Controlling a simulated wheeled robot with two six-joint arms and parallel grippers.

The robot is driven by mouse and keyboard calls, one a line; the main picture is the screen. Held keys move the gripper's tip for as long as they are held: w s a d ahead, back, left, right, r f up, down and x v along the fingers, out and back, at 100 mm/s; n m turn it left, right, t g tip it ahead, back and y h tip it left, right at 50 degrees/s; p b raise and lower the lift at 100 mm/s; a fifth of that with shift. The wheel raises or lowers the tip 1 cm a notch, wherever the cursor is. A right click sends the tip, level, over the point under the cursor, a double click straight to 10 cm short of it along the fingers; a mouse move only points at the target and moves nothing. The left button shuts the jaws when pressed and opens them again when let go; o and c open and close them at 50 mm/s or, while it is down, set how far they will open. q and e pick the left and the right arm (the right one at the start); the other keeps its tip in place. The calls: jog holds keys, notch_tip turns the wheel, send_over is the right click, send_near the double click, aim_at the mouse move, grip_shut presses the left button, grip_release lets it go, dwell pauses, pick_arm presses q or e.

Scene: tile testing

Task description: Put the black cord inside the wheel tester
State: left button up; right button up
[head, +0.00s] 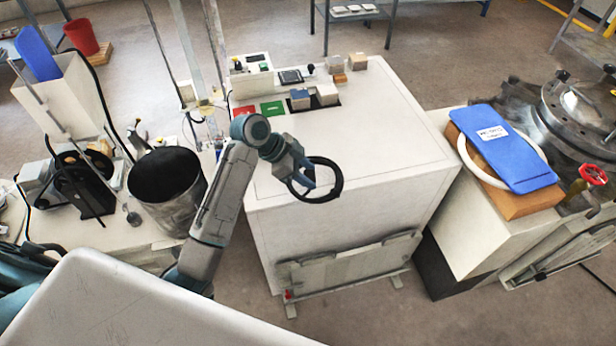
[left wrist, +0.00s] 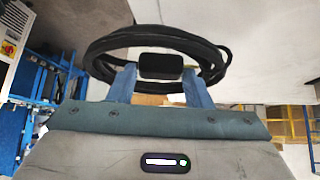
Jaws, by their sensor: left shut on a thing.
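The black cord (head: 335,186) is a coiled loop held in my left gripper (head: 306,177), in front of the white cabinet's upper front edge. In the left wrist view the coil (left wrist: 105,43) spans above the two blue fingers, with a black block (left wrist: 160,66) between them. My left gripper (left wrist: 160,88) is shut on the cord. A device with a black wheel-like part (head: 82,182) stands on the left bench; I cannot tell for sure whether it is the wheel tester. My right gripper is not in view.
A dark-topped metal bucket (head: 185,210) stands between my left arm and the wheel-like device. The white cabinet (head: 385,150) has small blocks and controls at its back left. A blue clipboard-like board (head: 510,155) lies on the right. The cabinet's right top is clear.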

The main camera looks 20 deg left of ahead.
pick_arm(q)
jog(key=shift+w+d, duration=0.15)
jog(key=shift+w, duration=0.1)
jog(key=shift+f, duration=0.3)
notch_tip(320, 180, down, 2)
jog(key=shift+f+p, duration=0.1)
jog(key=shift+p, duration=0.3)
jog(key=shift+f, duration=0.4)
jog(key=o, duration=1.2)
jog(key=shift+f, duration=0.1)
jog(key=shift+o, duration=0.2)
